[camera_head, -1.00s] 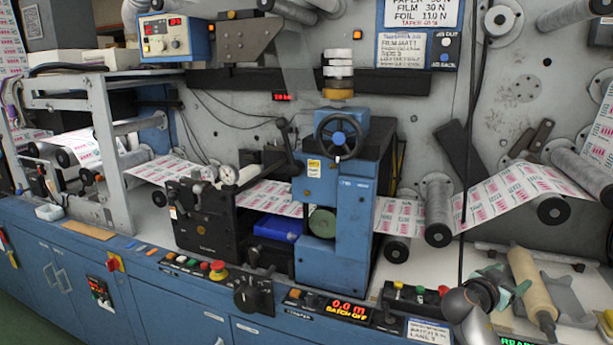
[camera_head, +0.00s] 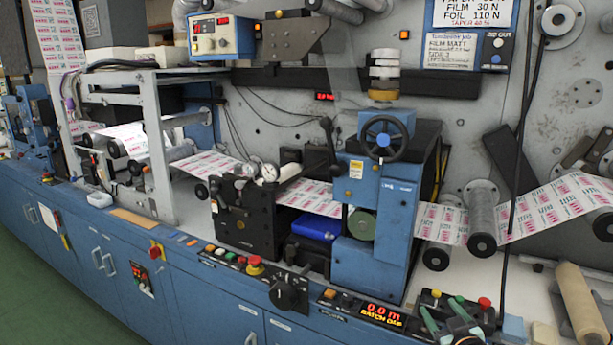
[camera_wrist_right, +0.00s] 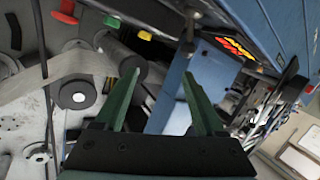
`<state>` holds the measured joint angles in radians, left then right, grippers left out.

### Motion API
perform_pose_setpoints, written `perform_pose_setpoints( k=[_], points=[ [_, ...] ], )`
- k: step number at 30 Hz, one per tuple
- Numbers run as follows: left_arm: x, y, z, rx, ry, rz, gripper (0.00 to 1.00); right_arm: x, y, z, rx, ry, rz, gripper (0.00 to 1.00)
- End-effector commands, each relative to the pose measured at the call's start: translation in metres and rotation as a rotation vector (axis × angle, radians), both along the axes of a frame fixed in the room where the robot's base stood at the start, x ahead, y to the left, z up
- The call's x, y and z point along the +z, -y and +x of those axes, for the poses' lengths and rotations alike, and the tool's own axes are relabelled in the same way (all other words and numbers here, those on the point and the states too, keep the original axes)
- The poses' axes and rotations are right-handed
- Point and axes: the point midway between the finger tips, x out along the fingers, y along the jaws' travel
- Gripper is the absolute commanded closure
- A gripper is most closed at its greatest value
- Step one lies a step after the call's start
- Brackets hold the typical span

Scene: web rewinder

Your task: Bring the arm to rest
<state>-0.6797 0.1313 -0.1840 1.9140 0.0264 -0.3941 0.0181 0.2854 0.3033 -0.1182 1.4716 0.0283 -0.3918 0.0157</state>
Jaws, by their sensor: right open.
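My right gripper (camera_head: 443,312) shows at the bottom right of the head view, its green fingers apart over the console's front edge. It is open, and nothing is between its fingers. It also shows in the right wrist view (camera_wrist_right: 160,74), with two green fingers spread and the blue machine behind them. My left gripper is not in view.
The blue rewinder unit with a handwheel (camera_head: 387,138) stands left of my right gripper. The batch readout (camera_head: 383,315) and console buttons (camera_head: 484,303) are close to the fingers. Green floor (camera_head: 50,290) is clear at lower left.

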Motion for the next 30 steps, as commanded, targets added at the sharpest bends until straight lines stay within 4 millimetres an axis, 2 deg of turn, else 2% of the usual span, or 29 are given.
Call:
perform_pose_setpoints(
  k=[1, 3, 5, 9, 12, 15, 18, 21, 24, 30],
  points=[
    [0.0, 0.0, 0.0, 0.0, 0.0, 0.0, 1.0, -0.027, -0.012, -0.019, 0.016, -0.041, 0.013, 0.28],
    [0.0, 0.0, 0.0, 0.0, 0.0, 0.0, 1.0, -0.06, -0.027, -0.047, 0.036, -0.094, 0.03, 0.28],
    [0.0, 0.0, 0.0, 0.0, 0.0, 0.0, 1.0, -0.088, -0.042, -0.076, 0.054, -0.144, 0.049, 0.28],
    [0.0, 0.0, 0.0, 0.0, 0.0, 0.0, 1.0, -0.144, -0.075, -0.15, 0.088, -0.262, 0.103, 0.28],
    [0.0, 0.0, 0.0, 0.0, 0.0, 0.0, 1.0, -0.174, -0.096, -0.207, 0.103, -0.344, 0.146, 0.28],
    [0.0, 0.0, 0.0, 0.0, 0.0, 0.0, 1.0, -0.193, -0.113, -0.26, 0.11, -0.419, 0.188, 0.28],
    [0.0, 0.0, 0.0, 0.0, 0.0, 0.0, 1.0, -0.204, -0.126, -0.303, 0.112, -0.478, 0.223, 0.28],
    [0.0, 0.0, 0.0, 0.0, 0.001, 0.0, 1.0, -0.209, -0.134, -0.332, 0.111, -0.519, 0.248, 0.28],
    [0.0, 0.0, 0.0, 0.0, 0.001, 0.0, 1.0, -0.21, -0.138, -0.347, 0.109, -0.539, 0.261, 0.28],
    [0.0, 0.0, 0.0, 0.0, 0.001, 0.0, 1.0, -0.211, -0.139, -0.352, 0.108, -0.546, 0.264, 0.28]
  ],
)
